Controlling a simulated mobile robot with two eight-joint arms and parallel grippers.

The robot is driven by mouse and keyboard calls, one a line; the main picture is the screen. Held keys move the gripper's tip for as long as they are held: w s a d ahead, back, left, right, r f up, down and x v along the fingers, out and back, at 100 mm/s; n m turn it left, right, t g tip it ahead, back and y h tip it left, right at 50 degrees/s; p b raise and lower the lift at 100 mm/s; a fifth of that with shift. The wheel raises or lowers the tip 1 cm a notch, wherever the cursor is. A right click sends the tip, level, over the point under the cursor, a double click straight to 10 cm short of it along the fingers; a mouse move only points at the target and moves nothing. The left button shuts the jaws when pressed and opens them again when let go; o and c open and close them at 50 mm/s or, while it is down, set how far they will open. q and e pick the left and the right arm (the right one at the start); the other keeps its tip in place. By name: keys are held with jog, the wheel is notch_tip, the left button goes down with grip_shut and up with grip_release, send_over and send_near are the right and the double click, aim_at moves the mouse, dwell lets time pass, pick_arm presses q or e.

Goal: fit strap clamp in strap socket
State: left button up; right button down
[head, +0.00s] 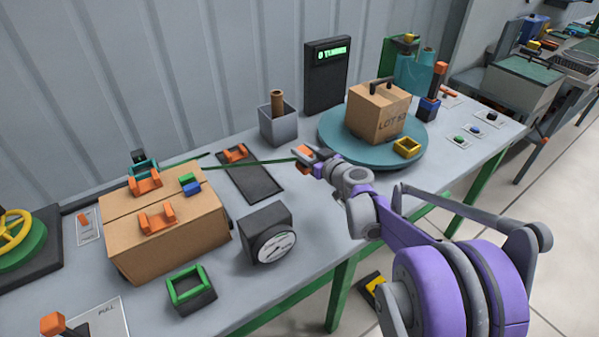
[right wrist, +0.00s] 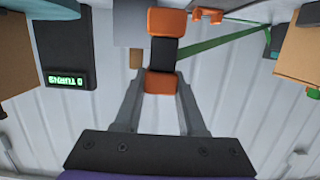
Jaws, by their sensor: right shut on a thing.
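My right gripper (head: 305,153) is shut on an orange and black block, which I take for the strap clamp (right wrist: 162,52); it is held above the table. A green strap (head: 255,162) runs from near the clamp leftward to the back of a cardboard box (head: 190,235). The strap also shows in the right wrist view (right wrist: 225,38). A dark plate (head: 262,183) with an orange bracket (head: 235,153) lies left of the gripper, below the strap. Two more orange brackets (head: 157,219) sit on the box. I cannot tell which part is the strap socket. My left gripper is not in view.
A dial box (head: 268,232) and a green-rimmed holder (head: 190,290) stand in front. A grey bin (head: 278,125), a display (head: 326,75) and a teal turntable (head: 330,135) with a carton (head: 378,112) stand behind and right. Table near the dark plate's right side is clear.

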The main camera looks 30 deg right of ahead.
aim_at(304, 169)
jog(key=shift+f+b, duration=0.4)
jog(key=shift+f, duration=3)
jog(key=shift+f, duration=0.2)
jog(key=shift+c, duration=2.4)
grip_release()
